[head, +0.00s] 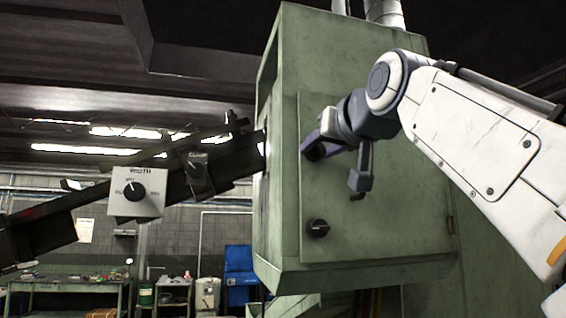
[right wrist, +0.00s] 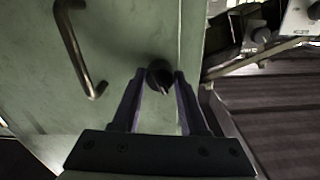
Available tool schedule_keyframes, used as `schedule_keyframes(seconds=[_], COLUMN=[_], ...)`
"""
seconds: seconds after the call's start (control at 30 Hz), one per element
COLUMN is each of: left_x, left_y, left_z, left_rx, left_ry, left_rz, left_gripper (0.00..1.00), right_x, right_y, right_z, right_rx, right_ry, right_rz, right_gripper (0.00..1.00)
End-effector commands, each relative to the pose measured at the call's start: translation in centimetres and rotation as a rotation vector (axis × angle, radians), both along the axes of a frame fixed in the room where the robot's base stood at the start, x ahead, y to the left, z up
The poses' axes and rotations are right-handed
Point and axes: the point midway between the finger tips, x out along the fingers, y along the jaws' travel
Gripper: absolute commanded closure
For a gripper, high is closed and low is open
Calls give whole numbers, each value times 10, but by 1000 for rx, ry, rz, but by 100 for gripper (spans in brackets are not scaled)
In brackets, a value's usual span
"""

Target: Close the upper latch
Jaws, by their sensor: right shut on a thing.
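The upper latch (head: 313,154) is a round black knob on the left edge of the green cabinet door (head: 385,225). In the right wrist view the same knob (right wrist: 159,74) sits between my two finger tips, with its ridge pointing toward the camera. My right gripper (head: 322,147) is at the door and is shut on this knob; its arm hides part of the door. The door lies against the cabinet front. My left gripper is out of view.
A bent metal handle (right wrist: 77,48) stands out from the door, left of my fingers in the wrist view. A dark machine frame with a white dial panel (head: 136,192) reaches up to the cabinet's left side. A workbench (head: 68,286) stands far back.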

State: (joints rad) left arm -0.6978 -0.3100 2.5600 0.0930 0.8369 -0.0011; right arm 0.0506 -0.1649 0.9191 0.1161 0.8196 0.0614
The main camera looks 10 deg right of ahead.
Motion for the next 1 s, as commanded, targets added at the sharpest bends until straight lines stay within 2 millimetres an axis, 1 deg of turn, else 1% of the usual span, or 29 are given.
schedule_keyframes(seconds=[0.03,0.27,0.4,0.53,0.63,0.8,0.83,0.87,0.9,0.93,1.0], left_x=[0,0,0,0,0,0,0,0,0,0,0], left_y=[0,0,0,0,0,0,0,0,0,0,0], left_z=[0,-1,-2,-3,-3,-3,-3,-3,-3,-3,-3], left_rx=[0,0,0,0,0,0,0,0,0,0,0], left_ry=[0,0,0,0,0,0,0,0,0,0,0], left_rz=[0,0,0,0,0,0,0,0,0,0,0], left_gripper=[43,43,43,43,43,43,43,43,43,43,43], right_x=[0,0,1,1,1,1,1,1,0,0,1], right_y=[0,0,0,0,0,0,0,0,0,0,0], right_z=[-1,-1,-1,-1,-1,-1,-1,-1,-1,-1,-1], right_rx=[-42,-187,-387,-531,-577,-580,-580,-580,-579,-579,-579], right_ry=[0,-4,-11,-16,-18,-18,-18,-18,-18,-18,-18], right_rz=[0,0,0,0,0,0,0,0,0,0,0], right_gripper=[100,100,100,100,100,100,53,41,26,15,15])
